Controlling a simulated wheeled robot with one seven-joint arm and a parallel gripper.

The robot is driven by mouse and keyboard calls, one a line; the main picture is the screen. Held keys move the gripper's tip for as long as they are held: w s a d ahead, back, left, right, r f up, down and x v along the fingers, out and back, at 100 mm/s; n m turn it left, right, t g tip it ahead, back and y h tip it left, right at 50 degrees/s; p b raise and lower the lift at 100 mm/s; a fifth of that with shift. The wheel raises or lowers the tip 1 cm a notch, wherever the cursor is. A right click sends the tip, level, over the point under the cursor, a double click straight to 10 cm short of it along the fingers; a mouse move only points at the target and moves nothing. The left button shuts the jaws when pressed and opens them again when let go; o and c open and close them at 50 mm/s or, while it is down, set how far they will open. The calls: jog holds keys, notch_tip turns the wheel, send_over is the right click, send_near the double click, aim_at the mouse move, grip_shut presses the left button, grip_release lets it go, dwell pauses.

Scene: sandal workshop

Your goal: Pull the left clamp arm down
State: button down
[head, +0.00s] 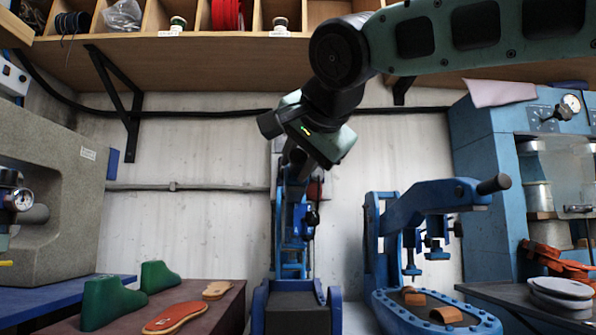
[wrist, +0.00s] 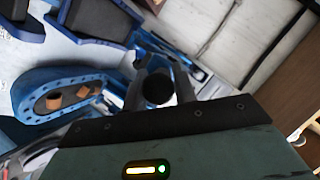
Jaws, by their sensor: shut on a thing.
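The blue left clamp (head: 291,258) stands at the centre of the head view. Its arm looks raised, standing up under my gripper (head: 297,165). In the wrist view my gripper (wrist: 158,92) is shut on the arm's round black handle (wrist: 157,87), seen end-on between the two fingers. In the head view my gripper largely hides the handle and the top of the clamp arm.
A right clamp (head: 408,215) stands close by, its arm reaching out over an oval blue base (head: 395,310). Green foot forms (head: 108,300) and sandal soles (head: 175,317) lie at lower left. A wooden shelf (head: 190,60) hangs above.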

jog(key=shift+s+f+t+b, duration=0.1)
jog(key=shift+f+t+b, duration=0.2)
jog(key=shift+f+b, duration=1.5)
jog(key=shift+a+f, duration=0.1)
jog(key=shift+f, duration=0.1)
jog(key=c, duration=1.2)
grip_release()
jog(key=shift+r, duration=0.15)
jog(key=shift+r, duration=0.15)
jog(key=v, duration=1.7)
jog(key=shift+s+d+b, duration=0.2)
jog(key=shift+d+b, duration=0.05)
jog(key=shift+b, duration=0.05)
